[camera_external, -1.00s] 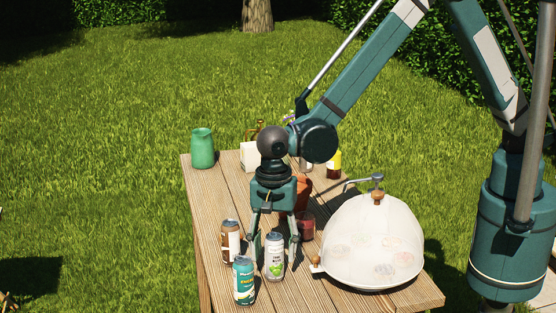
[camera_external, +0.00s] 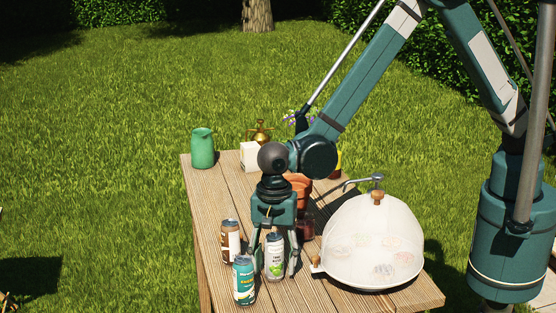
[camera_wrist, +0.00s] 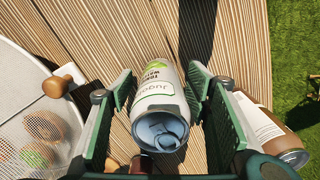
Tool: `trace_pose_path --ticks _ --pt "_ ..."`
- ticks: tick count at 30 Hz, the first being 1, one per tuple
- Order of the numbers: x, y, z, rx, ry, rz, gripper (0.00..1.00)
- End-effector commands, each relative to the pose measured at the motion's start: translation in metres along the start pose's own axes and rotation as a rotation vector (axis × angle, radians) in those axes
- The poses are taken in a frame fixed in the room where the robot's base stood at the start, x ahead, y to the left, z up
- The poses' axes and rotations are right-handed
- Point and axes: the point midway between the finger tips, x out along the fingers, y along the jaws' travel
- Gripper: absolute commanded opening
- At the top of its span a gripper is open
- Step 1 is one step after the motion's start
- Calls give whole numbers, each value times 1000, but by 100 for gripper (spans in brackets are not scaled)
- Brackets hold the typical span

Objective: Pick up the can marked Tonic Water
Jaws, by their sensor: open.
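The Tonic Water can (camera_external: 274,258) is white with green marks and stands upright on the wooden table, in front of my gripper (camera_external: 275,265) in the external view. In the wrist view the can (camera_wrist: 160,105) shows its printed label and its blue-grey top. It lies between the two fingers of my gripper (camera_wrist: 160,98), one on each side. The fingers are open, and a narrow gap shows on at least the right side of the can.
A teal can (camera_external: 244,280) and a brown-and-white can (camera_external: 231,242) stand close on the left. A mesh food dome (camera_external: 375,240) with a wooden knob is on the right. A terracotta pot (camera_external: 299,187), a green jug (camera_external: 203,148) and a white box (camera_external: 251,156) are farther back.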

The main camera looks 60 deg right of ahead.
Motion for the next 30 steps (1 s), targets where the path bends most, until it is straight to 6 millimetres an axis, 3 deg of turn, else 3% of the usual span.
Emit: trace_pose_path --ticks 1,9,20,30 --pt "0 0 0 0 0 0 49" --pt "0 0 0 0 0 0 15" --pt "-3 0 0 0 0 0 15" --pt "-31 0 0 0 0 0 15"
